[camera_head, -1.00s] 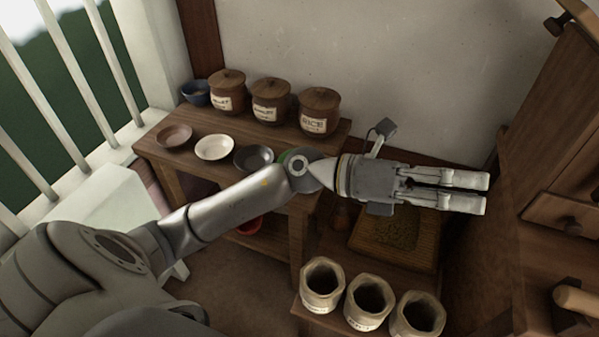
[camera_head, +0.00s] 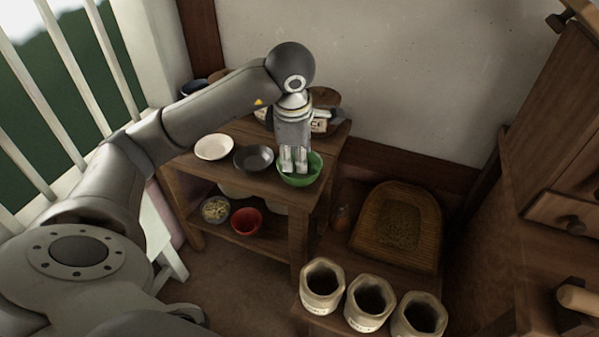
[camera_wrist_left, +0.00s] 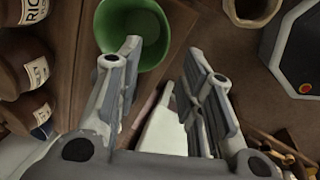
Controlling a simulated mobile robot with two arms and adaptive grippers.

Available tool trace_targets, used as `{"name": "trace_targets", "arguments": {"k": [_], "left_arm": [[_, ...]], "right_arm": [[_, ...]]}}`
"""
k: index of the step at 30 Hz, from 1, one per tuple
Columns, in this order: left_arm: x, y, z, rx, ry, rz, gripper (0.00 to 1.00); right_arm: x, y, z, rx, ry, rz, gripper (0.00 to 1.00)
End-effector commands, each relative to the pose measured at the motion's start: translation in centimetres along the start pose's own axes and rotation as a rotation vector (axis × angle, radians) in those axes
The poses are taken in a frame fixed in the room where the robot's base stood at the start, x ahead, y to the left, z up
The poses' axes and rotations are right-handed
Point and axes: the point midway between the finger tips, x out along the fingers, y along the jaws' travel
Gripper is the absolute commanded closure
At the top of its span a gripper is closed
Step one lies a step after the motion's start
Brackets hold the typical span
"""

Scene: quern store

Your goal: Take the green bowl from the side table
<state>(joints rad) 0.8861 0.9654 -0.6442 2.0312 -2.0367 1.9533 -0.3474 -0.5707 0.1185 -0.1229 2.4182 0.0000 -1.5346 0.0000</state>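The green bowl (camera_head: 307,180) sits at the front right corner of the side table (camera_head: 242,188), right of a dark bowl. My left gripper (camera_head: 293,168) points down over it, its fingertips in front of the bowl's inside in the head view. In the left wrist view the two fingers (camera_wrist_left: 164,52) are spread with nothing between them. The green bowl (camera_wrist_left: 118,22) shows there at the top, behind the tip of the left finger and off to that side. Whether a finger touches it I cannot tell. My right gripper is not in view.
A white dish (camera_head: 214,147) and the dark bowl (camera_head: 253,158) stand left of the green bowl. Lidded jars behind are partly hidden by my arm. A red bowl (camera_head: 246,222) is on the lower shelf. Open pots (camera_head: 370,300) and a woven tray (camera_head: 400,225) are to the right.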

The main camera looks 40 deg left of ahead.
Motion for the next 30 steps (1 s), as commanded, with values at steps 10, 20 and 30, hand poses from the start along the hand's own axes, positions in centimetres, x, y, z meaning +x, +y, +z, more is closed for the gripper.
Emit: {"name": "trace_targets", "arguments": {"k": [10, 20, 30], "left_arm": [[4.3, -0.2, 0.1, 0.001, -0.003, -0.003, 0.65], [8.7, -0.6, 0.1, 0.001, -0.004, -0.004, 0.65], [9.3, -0.6, 0.1, 0.001, -0.004, -0.002, 0.66]], "right_arm": [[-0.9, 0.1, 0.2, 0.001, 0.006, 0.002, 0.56], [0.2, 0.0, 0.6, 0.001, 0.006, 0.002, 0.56], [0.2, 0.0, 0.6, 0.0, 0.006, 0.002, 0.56]]}}
